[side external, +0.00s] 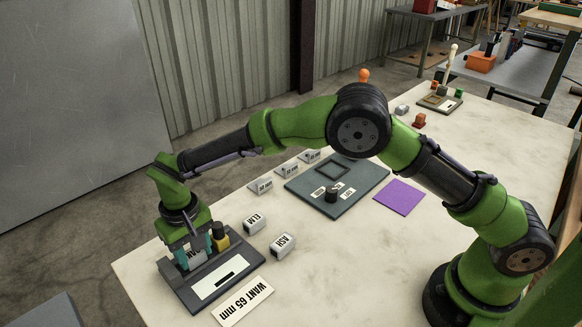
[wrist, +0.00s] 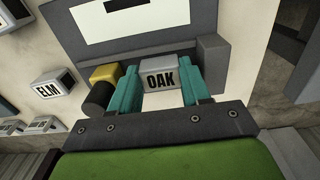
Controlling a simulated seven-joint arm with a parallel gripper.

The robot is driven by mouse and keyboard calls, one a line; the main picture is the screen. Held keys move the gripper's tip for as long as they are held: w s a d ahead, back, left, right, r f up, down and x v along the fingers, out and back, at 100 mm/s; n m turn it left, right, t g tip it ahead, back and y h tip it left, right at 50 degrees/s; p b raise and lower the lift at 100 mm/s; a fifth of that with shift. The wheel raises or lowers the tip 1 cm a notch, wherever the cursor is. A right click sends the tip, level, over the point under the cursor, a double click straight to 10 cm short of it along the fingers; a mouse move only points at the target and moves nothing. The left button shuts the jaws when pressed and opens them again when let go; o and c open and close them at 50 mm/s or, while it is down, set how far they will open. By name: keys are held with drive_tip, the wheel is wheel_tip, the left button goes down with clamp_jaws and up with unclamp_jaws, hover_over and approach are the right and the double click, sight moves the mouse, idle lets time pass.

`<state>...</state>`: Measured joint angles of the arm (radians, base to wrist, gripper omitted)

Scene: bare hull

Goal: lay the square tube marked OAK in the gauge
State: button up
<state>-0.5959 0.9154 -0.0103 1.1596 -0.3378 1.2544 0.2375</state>
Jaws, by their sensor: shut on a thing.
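The square tube marked OAK (wrist: 159,78) is pale grey with black letters. My gripper (wrist: 161,88) is shut on it, one teal finger on each side. The tube also shows in the side view (side external: 195,258), partly hidden by the fingers. The gauge (side external: 240,258) is a dark grey plate with a white panel bearing a black mark, at the table's near left. In the wrist view the tube is between the gauge's grey end block (wrist: 211,54) and a yellow block (wrist: 104,73) with a black knob (wrist: 97,96). I cannot tell whether it touches the gauge floor.
Tubes marked ELM (side external: 254,223) and ASH (side external: 283,245) lie right of the gauge. A WANT 65 mm card (side external: 243,302) lies in front. Small labelled stands (side external: 261,185), a grey-green board (side external: 355,199) and a purple square (side external: 400,196) are farther back. The right-hand tabletop is mostly clear.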

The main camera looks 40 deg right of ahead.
drive_tip(key=shift+f, duration=0.1)
drive_tip(key=o, duration=0.8)
drive_tip(key=shift+c, duration=0.2)
